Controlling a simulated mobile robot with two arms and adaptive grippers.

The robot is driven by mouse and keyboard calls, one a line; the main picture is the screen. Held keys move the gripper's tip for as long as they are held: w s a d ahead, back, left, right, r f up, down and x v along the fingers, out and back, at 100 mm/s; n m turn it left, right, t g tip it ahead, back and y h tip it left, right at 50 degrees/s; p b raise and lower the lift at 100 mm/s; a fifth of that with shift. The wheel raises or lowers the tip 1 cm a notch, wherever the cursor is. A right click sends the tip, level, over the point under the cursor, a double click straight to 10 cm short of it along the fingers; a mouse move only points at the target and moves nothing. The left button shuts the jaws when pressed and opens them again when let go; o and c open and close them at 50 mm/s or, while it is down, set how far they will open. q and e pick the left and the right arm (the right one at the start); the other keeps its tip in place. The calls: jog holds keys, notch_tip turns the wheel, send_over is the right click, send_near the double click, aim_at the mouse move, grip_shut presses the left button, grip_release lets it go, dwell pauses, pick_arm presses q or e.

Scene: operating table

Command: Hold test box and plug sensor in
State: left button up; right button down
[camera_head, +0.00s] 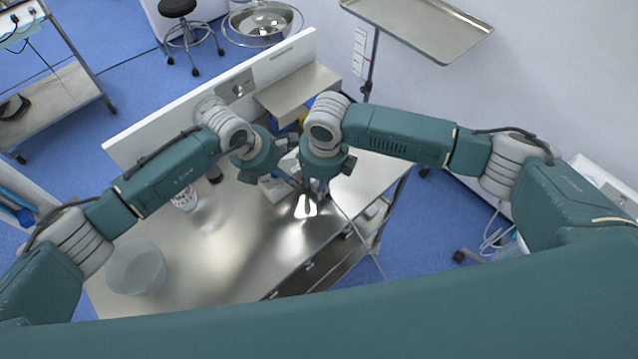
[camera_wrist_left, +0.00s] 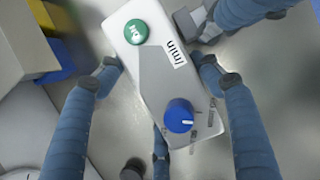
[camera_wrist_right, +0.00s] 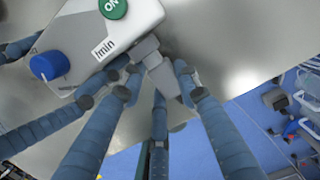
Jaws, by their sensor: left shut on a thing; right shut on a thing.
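The test box is a pale box with a green ON button and a blue knob, in the left wrist view (camera_wrist_left: 150,75) and the right wrist view (camera_wrist_right: 100,45). My left gripper (camera_wrist_left: 158,75) is shut on it, with fingers along both long sides. My right gripper (camera_wrist_right: 155,75) is shut on the grey sensor plug (camera_wrist_right: 163,80), whose end meets the box's edge beside the lmin label. I cannot tell whether it is seated. In the head view, the right gripper (camera_head: 318,188) is close beside the left.
A metal table (camera_head: 240,235) lies below. A clear bowl (camera_head: 137,268) and a white printed cup (camera_head: 185,200) stand on its left. A metal box (camera_head: 297,92) and a white back panel (camera_head: 265,65) bound the rear. A thin cable (camera_head: 365,240) hangs over the front-right edge.

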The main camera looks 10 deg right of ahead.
pick_arm(q)
jog(key=shift+s+d, duration=0.35)
jog(key=shift+d, duration=0.05)
pick_arm(e)
jog(key=shift+w+a+r, duration=0.1)
jog(key=shift+w+r, duration=0.05)
jog(key=shift+w, duration=0.4)
jog(key=c, duration=1.2)
grip_release()
pick_arm(q)
jog(key=shift+s+f, duration=0.1)
pick_arm(e)
jog(key=shift+w, duration=0.1)
jog(key=shift+r, duration=0.1)
pick_arm(q)
jog(key=shift+a+f, duration=0.1)
jog(key=shift+a, duration=0.1)
pick_arm(e)
jog(key=r, duration=0.4)
jog(key=s+r, duration=0.1)
jog(key=r, duration=0.6)
jog(key=shift+s+r, duration=0.35)
jog(key=shift+s, duration=0.05)
